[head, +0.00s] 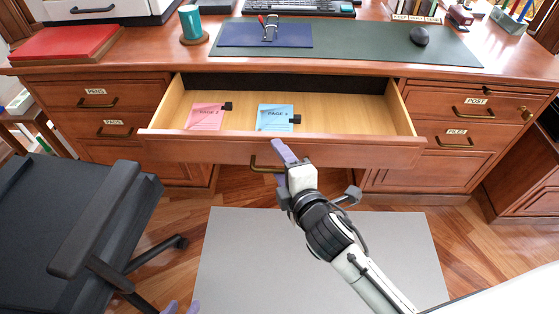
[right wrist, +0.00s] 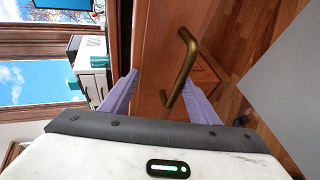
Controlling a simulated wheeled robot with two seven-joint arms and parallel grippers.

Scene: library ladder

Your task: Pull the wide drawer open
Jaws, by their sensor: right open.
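The wide drawer (head: 350,153) under the middle of the desk stands pulled out, its pale wooden inside showing. Its bronze bar handle (head: 262,169) is on the front face, partly hidden by my right gripper (head: 281,164). In the right wrist view, the handle (right wrist: 184,68) shows between the two lilac fingers of my right gripper (right wrist: 162,88), which are open and apart. I cannot tell whether a finger touches the handle. Only the lilac fingertips of my left gripper (head: 182,307) show, apart, at the bottom edge of the head view, away from the drawer.
A pink page card (head: 206,118) and a blue page card (head: 275,117) lie inside the drawer. A black chair (head: 75,230) stands at left, near the drawer's left front. A grey mat (head: 235,260) covers the floor before the desk. Closed side drawers flank the opening.

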